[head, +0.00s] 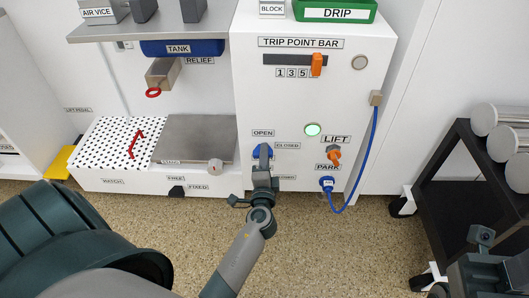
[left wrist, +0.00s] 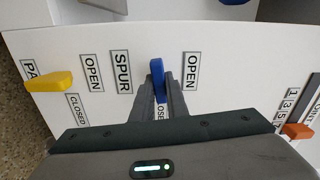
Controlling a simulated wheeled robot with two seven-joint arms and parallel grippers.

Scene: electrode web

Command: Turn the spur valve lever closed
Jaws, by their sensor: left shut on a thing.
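The blue spur valve lever (head: 263,151) is on the front of the white cabinet, below an OPEN label and left of a CLOSED label. It also shows in the left wrist view (left wrist: 157,68), between the SPUR label (left wrist: 122,72) and an OPEN label (left wrist: 190,72). My left gripper (head: 262,165) is shut on this lever, with its fingers (left wrist: 157,90) on either side. The fingers partly cover the CLOSED label in the wrist view. I cannot tell the lever's exact angle. Part of my right gripper (head: 482,240) shows at the lower right, away from the cabinet.
A yellow lever (left wrist: 48,82) is near the spur lever in the wrist view. A blue cable (head: 369,155) hangs at the cabinet's right, its plug by the PARK label. An orange lift knob (head: 334,153) sits above it. A black rack (head: 470,170) with rolls stands right.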

